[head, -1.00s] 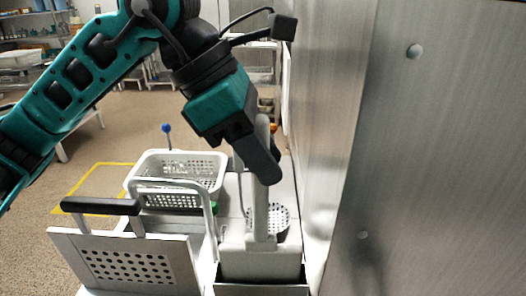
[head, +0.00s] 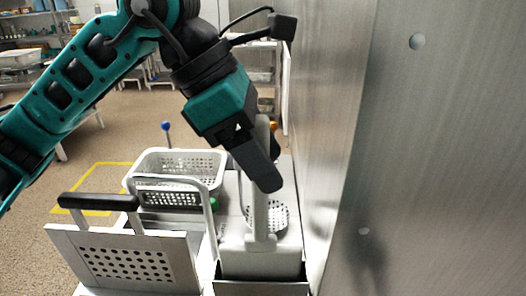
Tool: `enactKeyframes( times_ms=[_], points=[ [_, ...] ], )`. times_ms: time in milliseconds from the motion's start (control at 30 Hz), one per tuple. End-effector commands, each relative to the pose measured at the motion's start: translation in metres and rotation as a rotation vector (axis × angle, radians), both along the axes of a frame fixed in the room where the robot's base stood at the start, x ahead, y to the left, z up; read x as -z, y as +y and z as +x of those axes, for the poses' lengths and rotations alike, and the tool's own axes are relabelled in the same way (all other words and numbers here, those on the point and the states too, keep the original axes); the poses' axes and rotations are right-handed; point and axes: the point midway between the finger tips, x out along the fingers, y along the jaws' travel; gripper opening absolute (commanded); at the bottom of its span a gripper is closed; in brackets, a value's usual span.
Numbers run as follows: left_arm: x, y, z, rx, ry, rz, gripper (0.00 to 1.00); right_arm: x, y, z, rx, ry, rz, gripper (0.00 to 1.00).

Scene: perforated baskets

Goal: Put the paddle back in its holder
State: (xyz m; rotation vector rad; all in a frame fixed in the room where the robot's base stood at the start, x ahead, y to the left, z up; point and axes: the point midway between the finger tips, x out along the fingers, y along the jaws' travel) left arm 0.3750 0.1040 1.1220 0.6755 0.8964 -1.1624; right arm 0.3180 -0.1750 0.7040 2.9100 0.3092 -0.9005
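The paddle (head: 261,215) is a pale grey piece with an upright handle and a wide lower block. It stands upright, its lower block in the metal holder (head: 262,289) at the bottom centre; how deep it sits is hidden. My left gripper (head: 262,168) is at the upper part of the handle, with one dark finger in front of it. This finger stands a little off the handle, so the gripper looks open around it. The other finger is mostly hidden. My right gripper is out of view.
A tall metal wall (head: 420,180) stands close on the right. A white perforated basket (head: 150,165) is behind to the left. A perforated plate with a black handle (head: 98,202) stands at front left. A round perforated piece (head: 275,216) lies behind the paddle.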

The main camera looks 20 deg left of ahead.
Motion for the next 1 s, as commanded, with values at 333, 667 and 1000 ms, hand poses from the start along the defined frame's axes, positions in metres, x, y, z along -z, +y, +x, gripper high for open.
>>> enactKeyframes(
  times_ms=[333,667,1000],
  points=[
    [0.001,0.000,0.000,0.000,0.001,0.002,0.59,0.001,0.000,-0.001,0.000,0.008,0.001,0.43],
    [-0.058,0.031,-0.008,-0.003,-0.004,0.000,0.59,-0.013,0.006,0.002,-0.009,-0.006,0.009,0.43],
    [-0.106,0.058,-0.017,0.000,-0.001,0.000,0.59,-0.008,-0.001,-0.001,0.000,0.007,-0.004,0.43]
  ],
)
